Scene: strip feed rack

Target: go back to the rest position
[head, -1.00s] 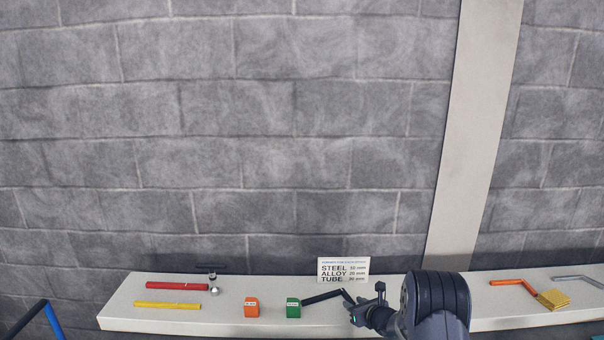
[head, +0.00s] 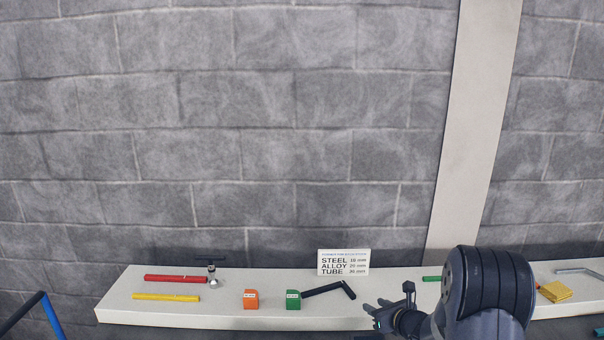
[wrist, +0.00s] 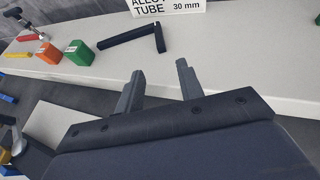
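My gripper (head: 370,307) is at the front edge of the white shelf in the head view, right of the black bent bar. In the wrist view its two fingers (wrist: 160,70) stand apart with nothing between them, so it is open and empty. The black bent bar (head: 330,290) lies on the shelf beside the green block (head: 293,300), and it also shows in the wrist view (wrist: 135,37), beyond the fingers and apart from them. My arm hides part of the shelf at the right.
The white shelf (head: 225,315) runs along a grey block wall. It carries an orange block (head: 250,300), a red rod (head: 175,278), a yellow rod (head: 165,297), a small silver-and-black item (head: 211,275), a sign (head: 344,262) and a gold block (head: 555,291). A green piece (head: 432,278) shows beside my arm.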

